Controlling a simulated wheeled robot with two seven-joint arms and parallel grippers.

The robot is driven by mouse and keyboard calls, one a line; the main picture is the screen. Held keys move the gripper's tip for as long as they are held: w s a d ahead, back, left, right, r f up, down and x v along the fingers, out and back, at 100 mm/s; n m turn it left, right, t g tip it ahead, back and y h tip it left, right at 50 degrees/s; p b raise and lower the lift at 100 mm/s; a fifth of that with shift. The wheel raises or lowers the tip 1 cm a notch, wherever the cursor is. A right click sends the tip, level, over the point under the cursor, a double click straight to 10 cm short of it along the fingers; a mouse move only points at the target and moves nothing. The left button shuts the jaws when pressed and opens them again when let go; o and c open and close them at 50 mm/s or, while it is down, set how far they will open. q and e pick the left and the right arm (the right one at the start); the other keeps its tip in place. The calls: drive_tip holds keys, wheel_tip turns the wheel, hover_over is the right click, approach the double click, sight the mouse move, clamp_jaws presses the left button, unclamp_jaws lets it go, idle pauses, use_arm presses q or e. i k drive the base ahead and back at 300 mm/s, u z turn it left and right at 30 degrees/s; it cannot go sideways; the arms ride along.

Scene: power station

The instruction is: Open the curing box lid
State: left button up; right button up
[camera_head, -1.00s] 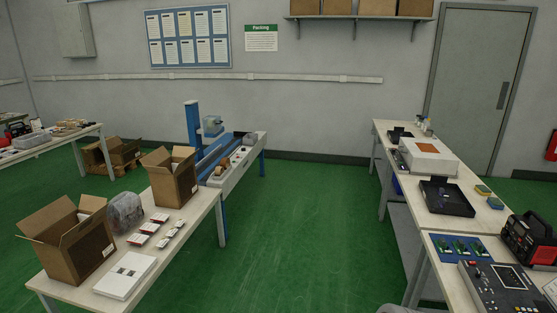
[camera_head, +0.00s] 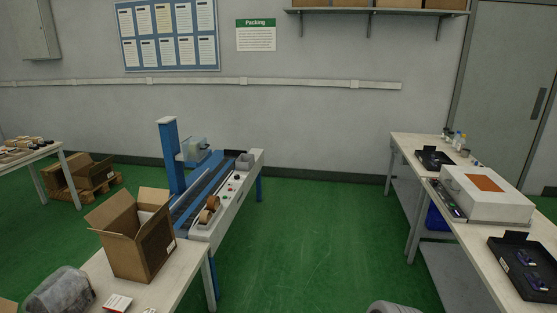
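The curing box is most likely the white box (camera_head: 488,201) on the right-hand bench. Its lid (camera_head: 490,183) has an orange-brown panel on top and looks shut. A control strip with small buttons runs along its left side. Neither gripper shows clearly. A rounded grey piece at the bottom edge, right of the middle, may be part of my own body.
The right bench (camera_head: 450,212) also bears a black tray (camera_head: 520,285) in front of the box and another black tray (camera_head: 434,158) behind it. A blue sealing machine (camera_head: 170,150) and an open carton (camera_head: 135,235) stand at left. The green floor (camera_head: 300,230) between is clear.

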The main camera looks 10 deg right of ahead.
sight(482, 194)
drive_tip(key=i, duration=3.15)
drive_tip(key=z, duration=4.75)
